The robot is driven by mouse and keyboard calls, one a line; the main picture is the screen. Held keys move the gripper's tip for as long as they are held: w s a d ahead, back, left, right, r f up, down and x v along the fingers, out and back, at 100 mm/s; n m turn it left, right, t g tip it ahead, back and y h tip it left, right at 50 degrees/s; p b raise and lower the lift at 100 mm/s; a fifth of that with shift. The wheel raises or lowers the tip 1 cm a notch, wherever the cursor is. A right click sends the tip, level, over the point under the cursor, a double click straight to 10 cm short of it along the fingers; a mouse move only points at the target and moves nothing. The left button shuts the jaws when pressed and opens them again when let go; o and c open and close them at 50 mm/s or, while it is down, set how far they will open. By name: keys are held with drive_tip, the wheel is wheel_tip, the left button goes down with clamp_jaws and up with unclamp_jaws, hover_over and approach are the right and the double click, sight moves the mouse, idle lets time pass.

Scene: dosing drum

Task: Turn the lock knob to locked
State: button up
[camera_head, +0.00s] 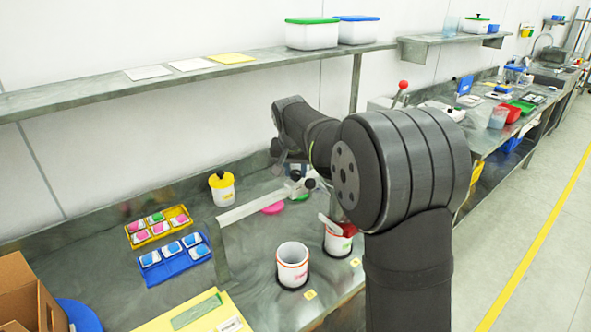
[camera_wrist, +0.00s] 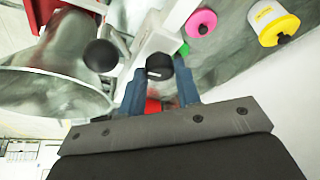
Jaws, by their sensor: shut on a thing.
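In the wrist view, my gripper (camera_wrist: 160,82) has its two blue-grey fingers on either side of a small black knob (camera_wrist: 158,67) on a white bracket (camera_wrist: 158,40), and is shut on it. Which way the knob is turned, and any lock marking, cannot be told. A larger black ball (camera_wrist: 101,55) is just left of the fingers. A grey metal drum or hopper (camera_wrist: 45,62) with a wide open mouth fills the left side. In the head view my arm hides most of the drum and the fingers; a white bar (camera_head: 254,202) with dark knobs shows beside it.
A white cup (camera_head: 292,264) and a red-and-white cup (camera_head: 338,241) stand in front. A shelf (camera_head: 180,82) runs above along the wall.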

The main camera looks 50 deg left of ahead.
drive_tip(key=o, duration=1)
drive_tip(key=v, duration=1.7)
drive_tip(key=shift+s+d+r, duration=0.1)
drive_tip(key=shift+d+r, duration=0.1)
drive_tip(key=x, duration=1.7)
drive_tip(key=shift+a+f, duration=0.2)
